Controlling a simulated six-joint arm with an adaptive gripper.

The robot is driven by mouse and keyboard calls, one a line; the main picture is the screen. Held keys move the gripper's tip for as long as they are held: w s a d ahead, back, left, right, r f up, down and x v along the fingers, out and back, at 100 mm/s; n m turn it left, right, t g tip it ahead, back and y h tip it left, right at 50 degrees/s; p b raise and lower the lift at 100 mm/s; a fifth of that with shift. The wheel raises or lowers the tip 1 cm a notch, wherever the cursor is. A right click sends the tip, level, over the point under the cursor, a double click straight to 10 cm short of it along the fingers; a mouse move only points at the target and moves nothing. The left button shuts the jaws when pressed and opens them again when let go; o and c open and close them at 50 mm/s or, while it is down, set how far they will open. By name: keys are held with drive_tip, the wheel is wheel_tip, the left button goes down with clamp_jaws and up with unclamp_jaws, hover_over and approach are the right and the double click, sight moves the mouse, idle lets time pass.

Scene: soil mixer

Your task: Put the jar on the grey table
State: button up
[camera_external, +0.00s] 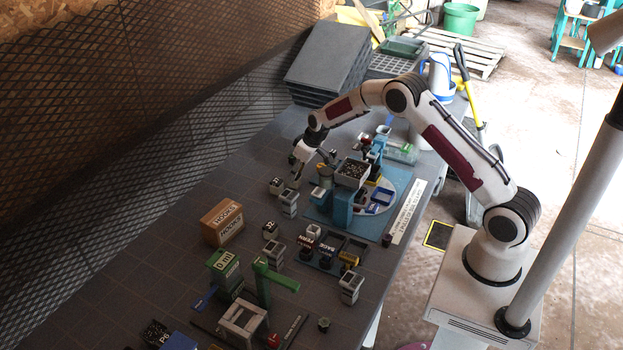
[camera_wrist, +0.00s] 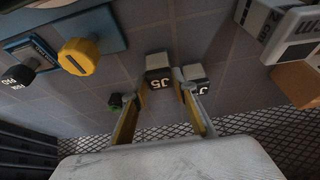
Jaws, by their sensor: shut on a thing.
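My gripper (camera_external: 297,170) is low over the dark grey tabletop, left of the blue mixer station. In the wrist view my gripper's two fingers (camera_wrist: 160,98) are closed around a small grey jar with a dark label reading J5 (camera_wrist: 158,72). In the outside view this jar is mostly hidden by the fingers. I cannot tell whether its base touches the grey table (camera_external: 170,235). A second, similar jar (camera_wrist: 198,78) shows just beyond the right finger in the wrist view, partly covered by it.
Other small labelled jars (camera_external: 289,203) stand nearby. A blue mixer station (camera_external: 343,206) with a tray is to the right. A brown box (camera_external: 222,222) and a green stand (camera_external: 263,282) are nearer the front. Mesh fencing (camera_external: 140,110) borders the table's left. Bare tabletop lies along that side.

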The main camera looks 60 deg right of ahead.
drive_tip(key=shift+r, duration=0.1)
wheel_tip(320, 180, up, 10)
idle(0.6)
idle(0.9)
drive_tip(key=s+a+r, duration=0.8)
drive_tip(key=a+r, duration=0.2)
drive_tip(key=a, duration=0.1)
drive_tip(key=w+a+f, duration=0.3)
drive_tip(key=a, duration=0.8)
drive_tip(key=w+a+f, duration=0.3)
drive_tip(key=a, duration=0.8)
drive_tip(key=w+a+f, duration=0.4)
drive_tip(key=a, duration=0.8)
